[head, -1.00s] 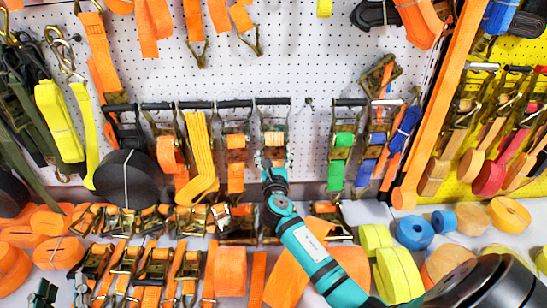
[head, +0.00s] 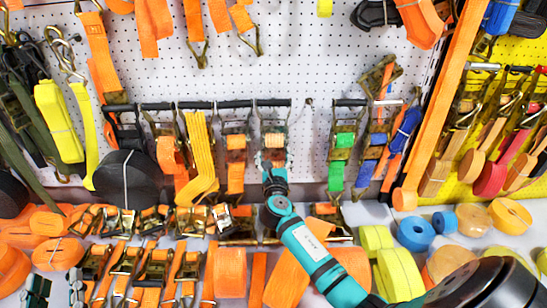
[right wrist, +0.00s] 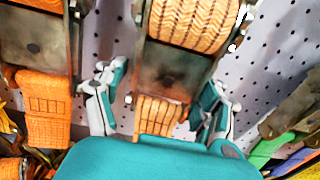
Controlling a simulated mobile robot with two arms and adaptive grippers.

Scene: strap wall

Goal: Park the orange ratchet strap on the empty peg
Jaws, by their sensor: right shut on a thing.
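The orange ratchet strap (head: 273,140) is upright against the white pegboard, its metal ratchet at the top by a black bar and its orange webbing below. In the right wrist view the ratchet (right wrist: 172,72) stands between my fingers. My right gripper (head: 274,168) is shut on it from below. It also shows in the right wrist view (right wrist: 158,103), one finger on each side. A bare peg (head: 309,103) sticks out just right of the strap. My left gripper (head: 57,289) shows at the lower left corner, fingers apart, empty. Whether the strap bears on its bar is unclear.
Another orange ratchet strap (head: 236,150) hangs close on the left. A green strap (head: 342,150) hangs to the right, beyond the bare peg. Rolls and ratchets crowd the shelf below, including a blue roll (head: 414,231). Bare pegboard lies above the bars.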

